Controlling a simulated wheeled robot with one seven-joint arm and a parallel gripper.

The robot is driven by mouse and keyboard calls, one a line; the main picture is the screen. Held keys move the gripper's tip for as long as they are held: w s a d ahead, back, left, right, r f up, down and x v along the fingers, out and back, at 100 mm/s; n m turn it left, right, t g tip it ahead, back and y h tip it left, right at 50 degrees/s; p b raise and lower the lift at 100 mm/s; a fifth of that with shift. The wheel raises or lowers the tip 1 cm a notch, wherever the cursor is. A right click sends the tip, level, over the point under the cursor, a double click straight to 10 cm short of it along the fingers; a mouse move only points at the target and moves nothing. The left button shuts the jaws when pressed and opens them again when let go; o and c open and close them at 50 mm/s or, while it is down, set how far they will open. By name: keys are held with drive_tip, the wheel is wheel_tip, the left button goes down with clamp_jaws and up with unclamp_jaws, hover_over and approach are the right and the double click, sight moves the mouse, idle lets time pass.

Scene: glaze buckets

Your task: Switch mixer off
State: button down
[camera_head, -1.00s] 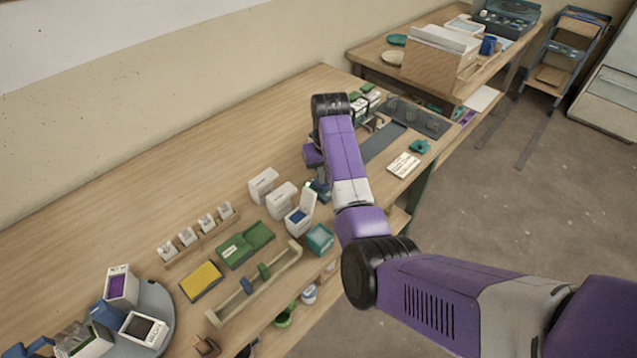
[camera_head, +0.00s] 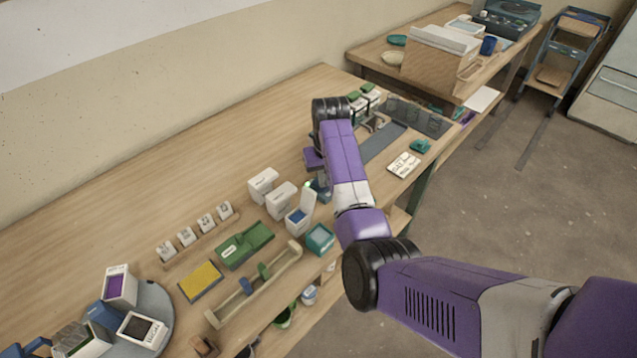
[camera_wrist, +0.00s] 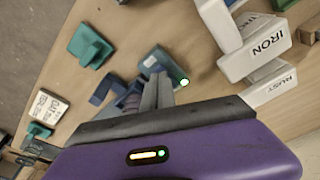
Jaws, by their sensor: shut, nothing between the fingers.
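The mixer appears to be the small blue device (camera_wrist: 160,63) with a lit green light, just beyond my fingertips in the wrist view. In the head view, a blue part of it (camera_head: 321,190) shows below my wrist, mostly hidden by the arm. My gripper (camera_wrist: 157,90) is shut and empty, with its fingers pointing at the blue body beside the green light. I cannot tell whether the fingertips touch it. A separate switch or button is not clearly visible.
White labelled containers (camera_head: 281,200) stand close by, one marked IRON (camera_wrist: 258,48). A teal box (camera_head: 320,239) is near the front edge. A label card (camera_head: 404,165) and a grey mat (camera_head: 383,143) lie beyond. The table's back left is clear.

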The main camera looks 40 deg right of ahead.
drive_tip(key=shift+f, duration=0.15)
wheel_tip(320, 180, up, 7)
drive_tip(key=p, duration=0.7)
idle(0.3)
idle(0.4)
